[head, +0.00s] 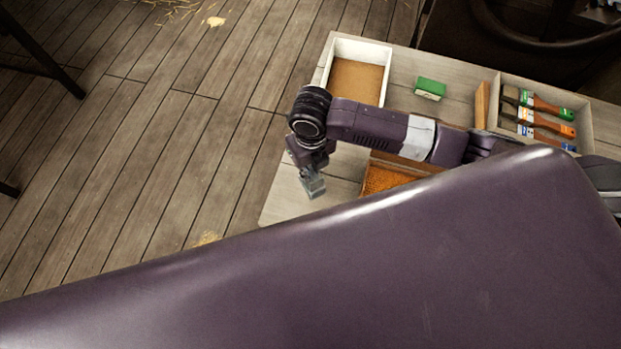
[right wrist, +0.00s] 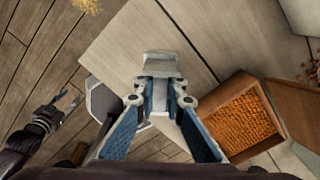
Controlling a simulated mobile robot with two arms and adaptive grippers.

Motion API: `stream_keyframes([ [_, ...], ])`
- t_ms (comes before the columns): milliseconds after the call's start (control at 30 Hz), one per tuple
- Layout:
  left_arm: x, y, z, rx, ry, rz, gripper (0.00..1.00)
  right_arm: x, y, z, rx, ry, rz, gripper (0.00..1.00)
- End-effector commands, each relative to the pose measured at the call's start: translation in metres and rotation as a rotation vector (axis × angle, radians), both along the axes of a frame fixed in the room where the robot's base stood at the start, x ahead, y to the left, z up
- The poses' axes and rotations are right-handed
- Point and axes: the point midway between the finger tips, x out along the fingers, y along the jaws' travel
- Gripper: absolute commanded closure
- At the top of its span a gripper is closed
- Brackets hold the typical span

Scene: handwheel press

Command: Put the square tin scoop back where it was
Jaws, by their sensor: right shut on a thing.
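My right gripper (head: 312,186) hangs over the near left part of the bench, beside the wooden box of orange-brown grains. In the right wrist view its blue-padded fingers (right wrist: 160,98) are closed on a grey metal piece, which I take to be the square tin scoop (right wrist: 104,100). A flat-sided grey part of it shows left of the fingers, over the bench edge. The fingers hide much of it, and in the head view I cannot tell it from the gripper. My left gripper (right wrist: 68,101) shows over the floor at the left of the wrist view, its fingers apart and empty.
The box of grains (right wrist: 206,92) stands right of the right gripper. On the bench are a white box with a brown bottom (head: 388,72), a green block (head: 430,88) and a tray of brushes (head: 588,125). Bare bench top (right wrist: 125,45) lies around the gripper.

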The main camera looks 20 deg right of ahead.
Motion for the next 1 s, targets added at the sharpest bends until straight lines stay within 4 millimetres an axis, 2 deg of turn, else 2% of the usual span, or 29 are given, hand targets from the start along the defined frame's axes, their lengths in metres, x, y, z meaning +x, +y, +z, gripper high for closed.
stream_keyframes([
  [167,0.004,0.006,0.000,0.007,-0.005,0.004,0.60,0.000,0.000,-0.015,0.000,0.001,-0.002,1.00],
  [400,0.004,0.006,-0.001,0.007,-0.005,0.005,0.60,0.000,0.000,-0.049,0.001,0.001,-0.002,1.00],
  [833,0.004,0.005,-0.002,0.006,-0.005,0.004,0.60,0.001,0.000,-0.057,0.000,-0.002,-0.001,1.00],
  [867,0.004,0.005,-0.002,0.006,-0.005,0.004,0.60,0.001,0.000,-0.057,0.000,-0.002,-0.001,0.89],
  [1000,0.004,0.004,-0.001,0.005,-0.005,0.002,0.60,0.001,0.000,-0.056,0.000,-0.002,-0.001,0.73],
])
